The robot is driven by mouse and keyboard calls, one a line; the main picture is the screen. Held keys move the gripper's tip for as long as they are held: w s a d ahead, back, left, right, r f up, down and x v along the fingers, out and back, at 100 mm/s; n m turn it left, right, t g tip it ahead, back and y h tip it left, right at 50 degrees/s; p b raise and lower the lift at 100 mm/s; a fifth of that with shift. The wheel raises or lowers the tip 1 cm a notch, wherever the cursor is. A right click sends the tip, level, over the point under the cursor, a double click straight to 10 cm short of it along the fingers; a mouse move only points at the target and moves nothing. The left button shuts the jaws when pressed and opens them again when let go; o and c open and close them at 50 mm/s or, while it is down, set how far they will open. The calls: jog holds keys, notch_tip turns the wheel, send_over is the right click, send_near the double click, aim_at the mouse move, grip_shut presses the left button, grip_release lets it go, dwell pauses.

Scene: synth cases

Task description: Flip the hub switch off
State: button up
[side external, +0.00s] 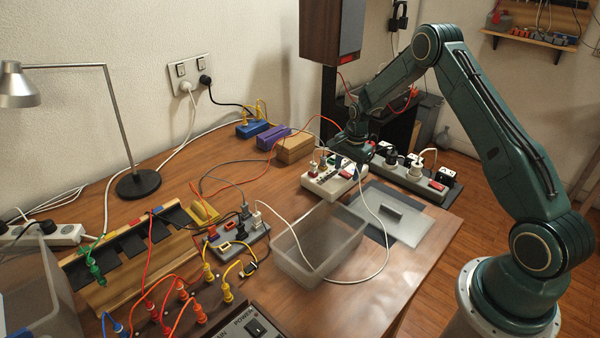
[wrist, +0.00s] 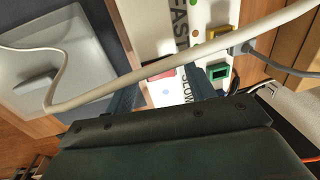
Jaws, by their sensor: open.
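A white hub (side external: 322,187) sits near the back right of the table, with plugs and a small red part on its top. In the wrist view, the hub's white face (wrist: 150,40) has "FAST" and "SLOW" lettering, a yellow port, a green port (wrist: 217,72) and a pinkish-red part (wrist: 160,73), which looks like a switch. Its on or off position cannot be told. My gripper (wrist: 165,92) is open over the hub, its two dark fingers apart on either side of the pinkish-red part. Contact cannot be told. The side view shows my gripper (side external: 350,153) just above the hub's far end.
A pale cable (wrist: 190,55) crosses over the hub close to my fingers. A grey power strip (side external: 400,178) with plugs lies behind right. A grey plate with a handle (side external: 398,212) and a clear bin (side external: 345,240) stand in front. Wooden and coloured blocks (side external: 295,150) lie left.

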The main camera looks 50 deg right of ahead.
jog(key=c, duration=1)
jog(key=shift+w+g, duration=0.2)
jog(key=shift+g, duration=0.5)
jog(key=o, duration=1)
jog(key=shift+r, duration=0.2)
